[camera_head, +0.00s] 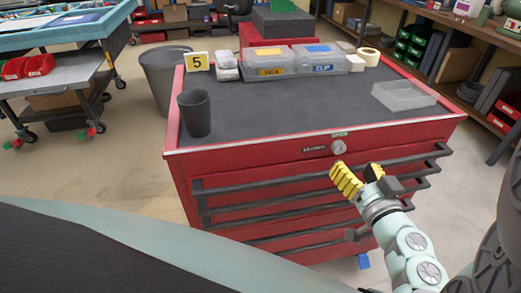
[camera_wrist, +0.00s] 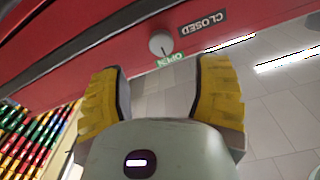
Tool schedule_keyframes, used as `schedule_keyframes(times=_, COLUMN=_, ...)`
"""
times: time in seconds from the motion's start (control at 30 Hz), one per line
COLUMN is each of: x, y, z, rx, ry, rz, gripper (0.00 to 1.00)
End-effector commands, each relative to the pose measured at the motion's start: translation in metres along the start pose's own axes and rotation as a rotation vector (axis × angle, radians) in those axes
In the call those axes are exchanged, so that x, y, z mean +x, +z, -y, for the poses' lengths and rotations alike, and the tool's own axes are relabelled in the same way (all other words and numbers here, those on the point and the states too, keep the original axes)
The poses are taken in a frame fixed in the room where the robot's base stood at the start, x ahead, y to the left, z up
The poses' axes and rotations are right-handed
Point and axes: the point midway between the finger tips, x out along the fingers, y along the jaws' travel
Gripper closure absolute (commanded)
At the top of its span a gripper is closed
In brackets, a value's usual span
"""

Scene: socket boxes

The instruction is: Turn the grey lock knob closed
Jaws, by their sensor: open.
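The grey lock knob (camera_head: 338,147) sits on the top front rail of the red tool chest (camera_head: 250,167). In the wrist view the round knob (camera_wrist: 161,44) has a small dark mark that appears to face the green OPEN label (camera_wrist: 170,60). The black CLOSED label (camera_wrist: 202,25) is up and to the right of it. My gripper (camera_head: 353,175) has yellow-padded fingers and is just below and right of the knob in the head view. In the wrist view my gripper (camera_wrist: 160,70) is open and empty, with the knob beyond the gap between its fingertips, not touched.
Dark drawer handles (camera_head: 320,190) run across the chest front near my gripper. The middle of the top is clear.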

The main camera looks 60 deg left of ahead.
Motion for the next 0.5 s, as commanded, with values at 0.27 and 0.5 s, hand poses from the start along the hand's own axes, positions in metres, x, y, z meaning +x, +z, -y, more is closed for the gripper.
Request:
schedule_keyframes(times=0.27, x=0.044, y=0.000, z=0.003, rx=-0.003, ry=-0.010, rz=-0.002, gripper=0.37)
schedule_keyframes(times=0.5, x=0.058, y=0.001, z=0.003, rx=0.001, ry=-0.008, rz=0.002, gripper=0.37)
